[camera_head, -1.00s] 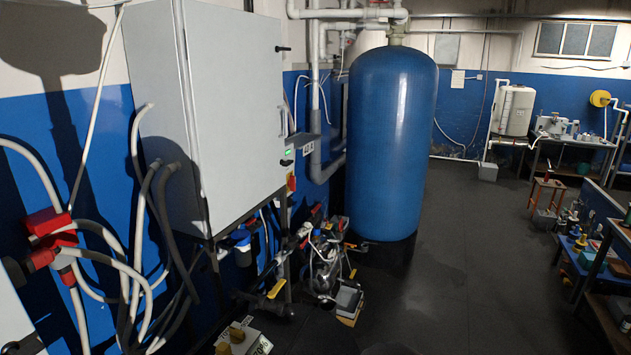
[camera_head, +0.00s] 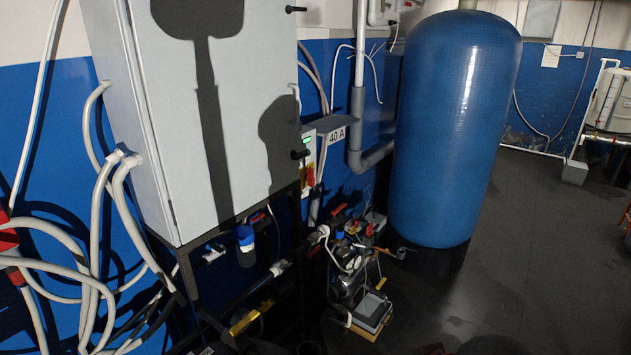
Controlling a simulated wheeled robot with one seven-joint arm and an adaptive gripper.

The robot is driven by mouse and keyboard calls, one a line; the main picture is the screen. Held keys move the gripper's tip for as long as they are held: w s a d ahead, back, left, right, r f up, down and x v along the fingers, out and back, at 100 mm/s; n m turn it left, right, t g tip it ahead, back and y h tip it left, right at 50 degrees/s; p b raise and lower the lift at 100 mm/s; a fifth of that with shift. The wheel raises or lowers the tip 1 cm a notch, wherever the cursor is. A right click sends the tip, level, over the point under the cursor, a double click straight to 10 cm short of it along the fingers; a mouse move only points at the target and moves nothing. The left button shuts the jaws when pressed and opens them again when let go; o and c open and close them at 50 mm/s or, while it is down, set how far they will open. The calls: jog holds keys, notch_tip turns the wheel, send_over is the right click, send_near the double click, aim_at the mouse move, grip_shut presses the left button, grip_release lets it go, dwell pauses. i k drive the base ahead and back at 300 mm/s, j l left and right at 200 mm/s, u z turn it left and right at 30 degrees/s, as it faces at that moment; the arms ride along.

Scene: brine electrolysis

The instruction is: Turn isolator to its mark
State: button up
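A small grey unit (camera_head: 309,150) with a green-lit display is beside the right edge of the large white cabinet (camera_head: 225,100). A red and yellow part (camera_head: 309,177), which looks like the isolator switch, is low on that unit. It is small and partly in shadow, so I cannot tell which way it points. A black handle (camera_head: 300,154) sticks out near the cabinet's lower right edge. My gripper is not in view.
A tall blue tank (camera_head: 455,125) stands to the right. Pale hoses (camera_head: 100,210) hang at the left. The dark floor (camera_head: 540,250) is clear at the right.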

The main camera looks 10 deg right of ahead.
aim_at(310, 176)
jog(key=l+u, duration=0.1)
jog(key=l, duration=1)
jog(key=i+l+u, duration=0.1)
jog(key=i+l, duration=0.35)
jog(key=i+l+u, duration=0.1)
jog(key=i+l, duration=0.35)
jog(key=l, duration=0.3)
jog(key=i, duration=0.85)
jog(key=j+u, duration=0.05)
